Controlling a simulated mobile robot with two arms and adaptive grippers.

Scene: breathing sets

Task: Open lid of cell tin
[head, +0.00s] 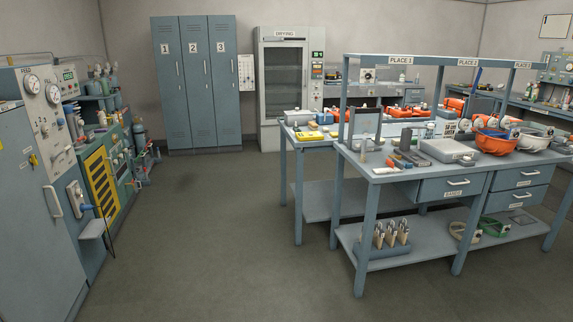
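No tin is labelled clearly enough for me to be sure which is the cell tin. A flat grey box (447,150) with its top closed lies on the near workbench (375,174); I cannot tell if it is the tin. A smaller light grey box (298,117) stands on the far bench at its left end, too small to make out a lid. Neither of my grippers is in view.
A shelf frame (430,60) rises above the benches. Lockers (197,85) and a glass-door cabinet (283,80) line the back. A machine panel (103,180) stands left. The middle floor is clear.

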